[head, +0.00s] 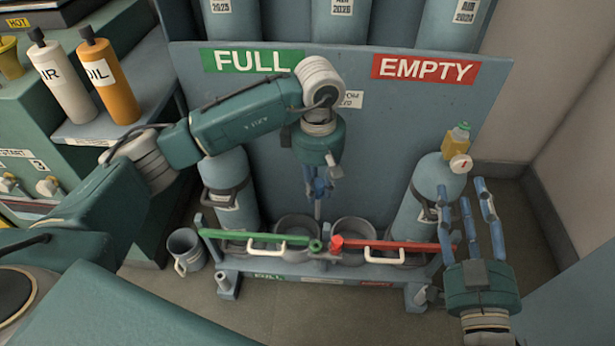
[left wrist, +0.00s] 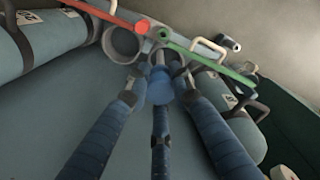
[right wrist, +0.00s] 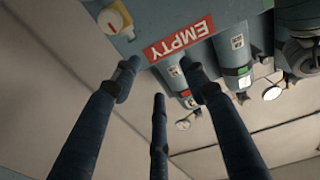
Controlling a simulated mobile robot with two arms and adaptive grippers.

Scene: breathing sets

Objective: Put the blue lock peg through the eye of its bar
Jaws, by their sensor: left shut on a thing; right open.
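The blue lock peg (left wrist: 160,90) is between the blue fingers of my left gripper (head: 318,188), its round blue head toward the left wrist camera. Its thin grey shaft (head: 318,210) points down above the bars, apart from them. The green bar (head: 262,238) lies across the left side of the rack and ends in a round eye (head: 315,244). The red bar (head: 395,245) lies across the right side, its end (head: 337,242) close by. Both bar ends also show in the left wrist view. My right gripper (head: 464,195) is open and empty at the right.
Gas cylinders stand behind the bars at left (head: 232,195) and right (head: 430,200). Two empty ring sockets (head: 297,226) lie between them. A back panel (head: 400,110) with FULL and EMPTY signs rises behind. A grey mug (head: 186,252) stands on the floor at left.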

